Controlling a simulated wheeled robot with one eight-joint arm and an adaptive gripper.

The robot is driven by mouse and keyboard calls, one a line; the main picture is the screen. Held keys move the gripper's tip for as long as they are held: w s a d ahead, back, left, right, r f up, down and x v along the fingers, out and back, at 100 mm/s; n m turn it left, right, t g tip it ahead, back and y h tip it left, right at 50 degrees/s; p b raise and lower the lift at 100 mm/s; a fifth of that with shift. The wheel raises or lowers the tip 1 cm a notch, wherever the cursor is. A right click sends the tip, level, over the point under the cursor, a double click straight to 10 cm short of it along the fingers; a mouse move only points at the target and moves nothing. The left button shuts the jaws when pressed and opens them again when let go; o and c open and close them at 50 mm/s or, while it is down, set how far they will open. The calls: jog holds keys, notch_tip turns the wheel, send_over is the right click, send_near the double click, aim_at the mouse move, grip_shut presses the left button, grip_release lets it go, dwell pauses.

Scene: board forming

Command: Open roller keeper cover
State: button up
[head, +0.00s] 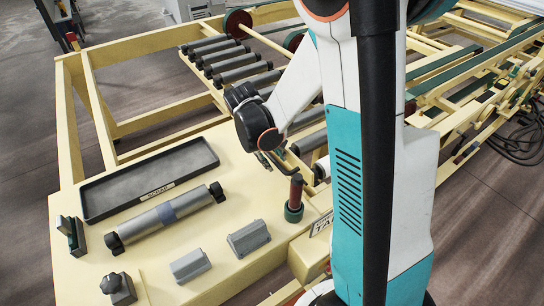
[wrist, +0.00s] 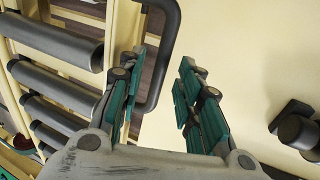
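In the head view my gripper (head: 268,160) is small and partly hidden beside the rollers. No part is labelled as the roller keeper cover, and I cannot tell which one it is. Grey rollers (head: 222,57) lie in a row in the frame, and they also show in the wrist view (wrist: 55,42).
A dark tray marked SCRAP (head: 150,179), a loose roller (head: 160,222) and two grey blocks (head: 190,265) (head: 248,238) sit on the cream table. A red post with a green base (head: 295,198) stands near my gripper. A dark knob (wrist: 298,130) is at right in the wrist view.

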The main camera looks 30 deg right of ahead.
jog(key=v, duration=1.2)
dwell(0.5)
jog(key=s+a+t+y+b, duration=0.3)
jog(key=s+a+t+b, duration=0.3)
jog(key=s+a, duration=0.3)
jog(key=shift+s+t+y, duration=0.4)
jog(key=shift+s+t, duration=0.1)
jog(key=shift+s, duration=1.9)
